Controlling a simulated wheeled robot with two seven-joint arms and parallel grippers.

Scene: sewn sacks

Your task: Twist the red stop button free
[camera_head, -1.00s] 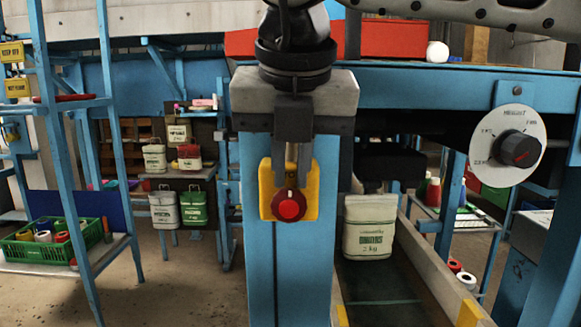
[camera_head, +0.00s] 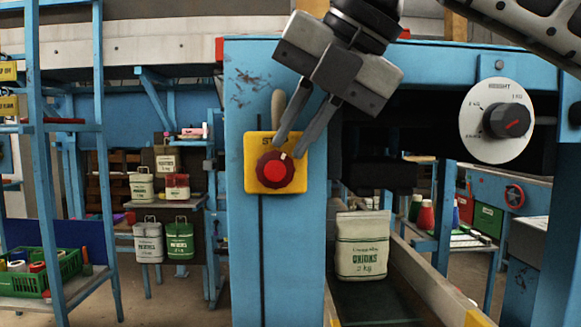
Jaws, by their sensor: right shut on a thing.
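The red stop button (camera_head: 275,172) is a round knob with a brighter red centre and a pale mark at its upper right. It sits on a yellow box (camera_head: 252,181) on a blue post. My right gripper (camera_head: 289,152) comes down tilted from the upper right. Its two fingers are shut on the upper right of the button's rim. The fingertips partly cover the box's lettering. My left gripper is not in view.
A dial with a black knob (camera_head: 508,121) is at the right. A white onion sack (camera_head: 362,245) stands on a dark belt right of the post. A shelf with a green crate (camera_head: 70,262) and several small sacks are at the left.

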